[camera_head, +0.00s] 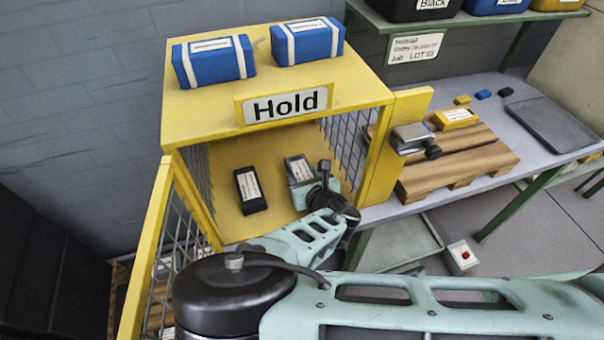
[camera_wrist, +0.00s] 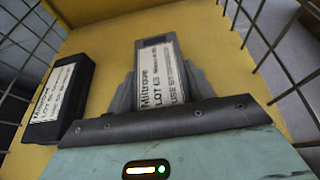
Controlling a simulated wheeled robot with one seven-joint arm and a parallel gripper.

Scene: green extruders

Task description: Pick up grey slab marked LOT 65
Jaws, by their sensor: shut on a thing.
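The grey slab (camera_head: 298,169) with a white label is inside the yellow Hold cage, right of the middle of its floor. In the wrist view the grey slab (camera_wrist: 157,62) lies between the two grey fingers of my gripper (camera_wrist: 162,88), which is shut on it. Its label reads Miltrove and LOT 6 with an unclear last digit. My gripper (camera_head: 312,190) reaches in through the cage's open front. The slab's near end is hidden by the gripper body. I cannot tell whether the slab touches the floor.
A black slab (camera_head: 250,190) with a label lies left of it; it also shows in the wrist view (camera_wrist: 60,98). Mesh walls flank the yellow cage (camera_head: 180,120), and its door (camera_head: 150,245) stands open at left.

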